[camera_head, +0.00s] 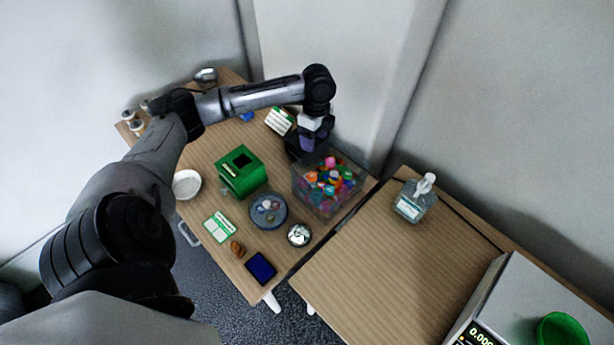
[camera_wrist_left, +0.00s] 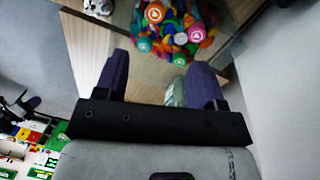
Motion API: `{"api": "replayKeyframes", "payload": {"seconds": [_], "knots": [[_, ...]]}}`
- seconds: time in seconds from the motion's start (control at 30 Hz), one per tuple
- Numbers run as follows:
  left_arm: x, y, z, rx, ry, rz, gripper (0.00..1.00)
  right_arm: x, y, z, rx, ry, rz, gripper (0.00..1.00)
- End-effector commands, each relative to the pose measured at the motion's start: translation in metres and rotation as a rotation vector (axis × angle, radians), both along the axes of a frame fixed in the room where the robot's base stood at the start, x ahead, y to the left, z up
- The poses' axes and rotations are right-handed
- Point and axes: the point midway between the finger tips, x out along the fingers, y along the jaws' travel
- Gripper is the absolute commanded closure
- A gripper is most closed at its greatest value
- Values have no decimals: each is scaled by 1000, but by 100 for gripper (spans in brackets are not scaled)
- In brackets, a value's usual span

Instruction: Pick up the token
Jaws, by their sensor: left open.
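A clear bin (camera_head: 318,208) full of small colourful tokens (camera_head: 330,180) stands at the right edge of the far wooden table. My left gripper (camera_head: 309,147) hangs at the bin's back side in the head view, with its purple fingers apart. In the left wrist view, the open left gripper (camera_wrist_left: 160,80) has tokens beyond its fingertips, including an orange token (camera_wrist_left: 155,12), a pink token (camera_wrist_left: 195,33) and a green token (camera_wrist_left: 143,45). No token is seen between the fingers. I cannot tell which token the task means. My right gripper is not in view.
A green box (camera_head: 240,181), a blue-grey dish (camera_head: 268,211), a small metal bowl (camera_head: 299,235) and cards sit left of the bin. A dispenser bottle (camera_head: 414,203) and a scale (camera_head: 486,325) stand on the nearer table. Walls rise close behind.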

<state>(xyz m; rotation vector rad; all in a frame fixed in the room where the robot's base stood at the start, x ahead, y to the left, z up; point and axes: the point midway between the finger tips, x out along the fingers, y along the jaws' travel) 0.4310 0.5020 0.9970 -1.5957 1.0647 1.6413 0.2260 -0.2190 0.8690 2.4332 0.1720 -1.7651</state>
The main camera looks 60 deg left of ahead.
Motion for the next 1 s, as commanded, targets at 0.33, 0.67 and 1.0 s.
{"api": "replayKeyframes", "payload": {"seconds": [0.33, 0.67, 1.0], "knots": [[-5, -7, -9, -51, -8, -256, 37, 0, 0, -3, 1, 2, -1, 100], [-11, -14, -63, -51, -9, -261, 37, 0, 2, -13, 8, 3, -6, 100], [-13, -17, -85, -49, -11, -260, 37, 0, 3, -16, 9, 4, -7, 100]]}}
